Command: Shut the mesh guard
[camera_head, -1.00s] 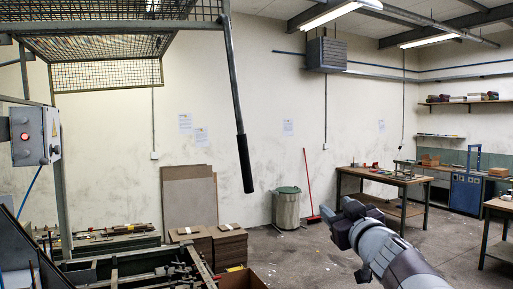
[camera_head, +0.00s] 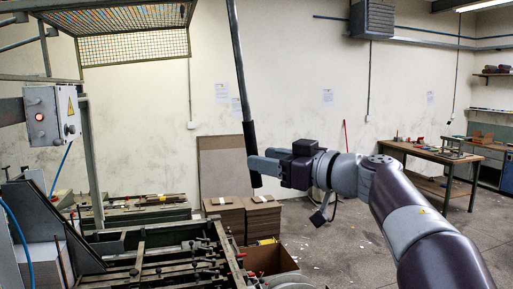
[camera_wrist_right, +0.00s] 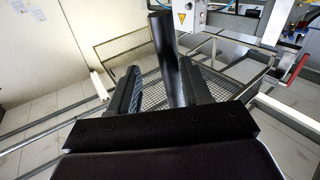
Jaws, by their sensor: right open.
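The mesh guard (camera_head: 135,46) is raised at the upper left in the head view, a wire cage on a grey frame. A long grey bar with a black handle grip (camera_head: 251,145) hangs down from it. My right gripper (camera_head: 257,165) is at the lower end of this grip. In the right wrist view, the black grip (camera_wrist_right: 170,75) stands between the two spread fingers of my right gripper (camera_wrist_right: 161,72), with a gap visible on the sides. Mesh (camera_wrist_right: 122,48) also shows behind the fingers. My left gripper is not in view.
A control box (camera_head: 52,115) with a red lamp stands on the frame at the left. The feeder bed (camera_head: 165,262) with rails lies below. Stacked boards (camera_head: 225,217) stand behind the handle. A workbench (camera_head: 430,154) is at the right; the floor between is mostly open.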

